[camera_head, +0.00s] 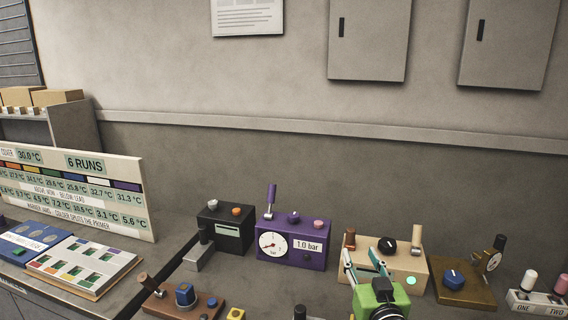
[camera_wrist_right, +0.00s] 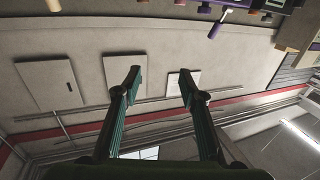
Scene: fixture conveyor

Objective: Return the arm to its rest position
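My right gripper (camera_head: 361,256) shows in the head view at the lower right of centre, with its green body at the bottom edge. Its two fingers point up and away, in front of the beige box (camera_head: 412,262), and cover part of it. In the right wrist view the gripper (camera_wrist_right: 160,78) is open, its two dark green fingers spread with nothing between them. Beyond them are the wall and its grey panels. I cannot tell whether the gripper touches the beige box. My left gripper is not in view.
A purple gauge box (camera_head: 290,258) reading 1.0 bar and a black box (camera_head: 226,236) stand left of the gripper. A brown fixture (camera_head: 466,290) with a blue knob stands right. A sign board (camera_head: 146,205) and colour-chart tray (camera_head: 60,268) are at the left.

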